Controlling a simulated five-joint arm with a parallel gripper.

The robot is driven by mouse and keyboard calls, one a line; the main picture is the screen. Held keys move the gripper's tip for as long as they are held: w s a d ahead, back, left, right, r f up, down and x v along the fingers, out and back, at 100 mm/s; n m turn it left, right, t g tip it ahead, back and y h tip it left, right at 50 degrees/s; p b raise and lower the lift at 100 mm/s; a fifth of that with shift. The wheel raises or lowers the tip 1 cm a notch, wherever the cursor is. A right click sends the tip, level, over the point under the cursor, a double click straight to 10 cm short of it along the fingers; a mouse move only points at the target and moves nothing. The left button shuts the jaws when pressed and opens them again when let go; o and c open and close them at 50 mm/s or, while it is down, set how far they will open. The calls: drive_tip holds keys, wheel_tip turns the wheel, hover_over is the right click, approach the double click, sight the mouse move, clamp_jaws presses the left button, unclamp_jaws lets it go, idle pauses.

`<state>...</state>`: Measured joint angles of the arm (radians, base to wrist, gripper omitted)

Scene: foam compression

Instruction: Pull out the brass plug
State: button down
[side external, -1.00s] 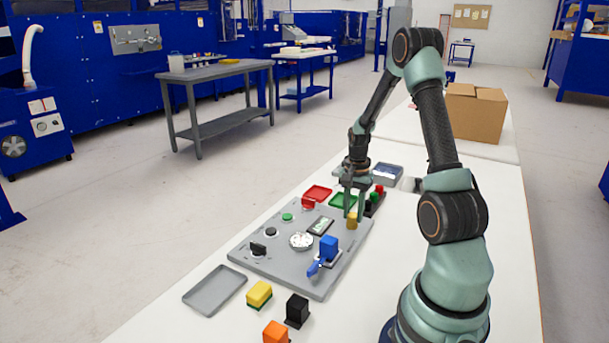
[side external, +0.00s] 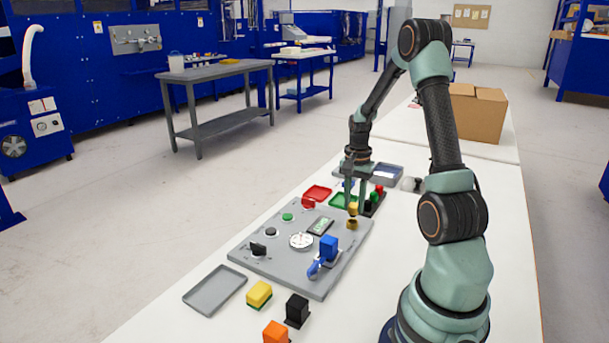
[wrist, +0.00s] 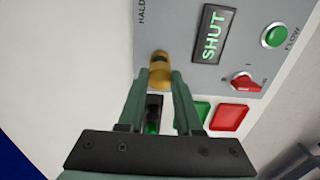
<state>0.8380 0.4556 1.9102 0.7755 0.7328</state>
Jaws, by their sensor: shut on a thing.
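The brass plug (side external: 353,208) is held between the two green fingers of my gripper (side external: 354,204). In the side view it is raised above its brass and dark socket (side external: 352,223) at the right rear edge of the grey panel (side external: 262,256). A narrow dark break shows between the two; I cannot tell how wide the gap is. In the wrist view the plug (wrist: 159,76) sits between the fingertips of my gripper (wrist: 161,78), which point down at the panel edge.
The panel carries a display reading SHUT (wrist: 208,35), a red switch (wrist: 245,83), a green button (wrist: 274,36) and a blue valve handle (side external: 316,268). Red (side external: 318,193) and green trays and small coloured blocks lie behind. An empty grey tray (side external: 215,290) lies in front.

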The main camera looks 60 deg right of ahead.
sight(353, 204)
drive_tip(key=shift+r, duration=1.45)
drive_tip(key=shift+w+d, duration=0.1)
